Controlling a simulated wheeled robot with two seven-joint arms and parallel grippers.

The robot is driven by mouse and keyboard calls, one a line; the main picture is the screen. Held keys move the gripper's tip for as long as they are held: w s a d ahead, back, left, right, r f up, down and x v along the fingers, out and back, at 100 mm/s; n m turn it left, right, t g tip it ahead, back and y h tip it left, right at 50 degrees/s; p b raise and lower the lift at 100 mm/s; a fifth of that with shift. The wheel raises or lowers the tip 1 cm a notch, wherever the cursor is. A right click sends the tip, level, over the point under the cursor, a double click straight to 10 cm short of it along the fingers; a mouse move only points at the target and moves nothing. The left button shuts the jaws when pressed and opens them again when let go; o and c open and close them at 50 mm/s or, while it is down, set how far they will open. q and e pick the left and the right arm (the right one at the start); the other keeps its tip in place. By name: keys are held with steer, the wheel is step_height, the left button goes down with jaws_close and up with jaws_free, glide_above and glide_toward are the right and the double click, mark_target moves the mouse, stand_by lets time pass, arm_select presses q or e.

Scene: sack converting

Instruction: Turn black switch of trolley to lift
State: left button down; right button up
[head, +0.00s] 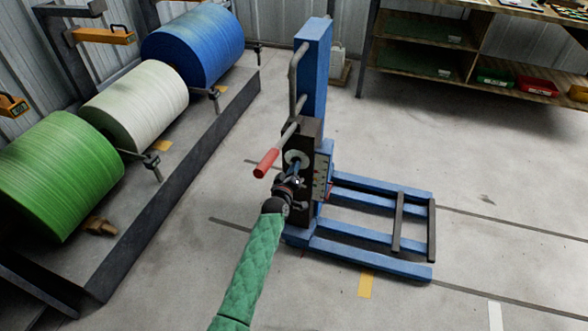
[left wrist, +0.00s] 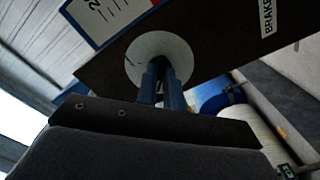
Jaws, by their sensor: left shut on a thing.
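The blue trolley (head: 314,75) stands upright on the floor, with a dark control box on its mast and a red-handled lever (head: 267,162). A round white dial plate (head: 293,156) is on the box, and it fills the middle of the left wrist view (left wrist: 145,52). My left gripper (head: 296,178), at the end of the green-sleeved arm, is at this plate. In the left wrist view its blue fingers (left wrist: 161,80) are close together at the plate, shut on the switch. The black switch itself is hidden by the fingers. My right gripper is not in view.
A "BRAKE" label (left wrist: 268,17) is on the box beside the plate. The trolley's blue fork legs (head: 375,258) extend right along the floor. Green, white and blue rolls (head: 193,45) lie on a dark rack at left. A shelf (head: 425,45) stands at back right. The right floor is clear.

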arm_select(q)
steer(key=c, duration=1.5)
jaws_free()
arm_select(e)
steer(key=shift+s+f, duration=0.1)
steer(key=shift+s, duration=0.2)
arm_select(q)
steer(key=v, duration=0.7)
steer(key=shift+s+a, duration=0.1)
steer(key=shift+s, duration=0.25)
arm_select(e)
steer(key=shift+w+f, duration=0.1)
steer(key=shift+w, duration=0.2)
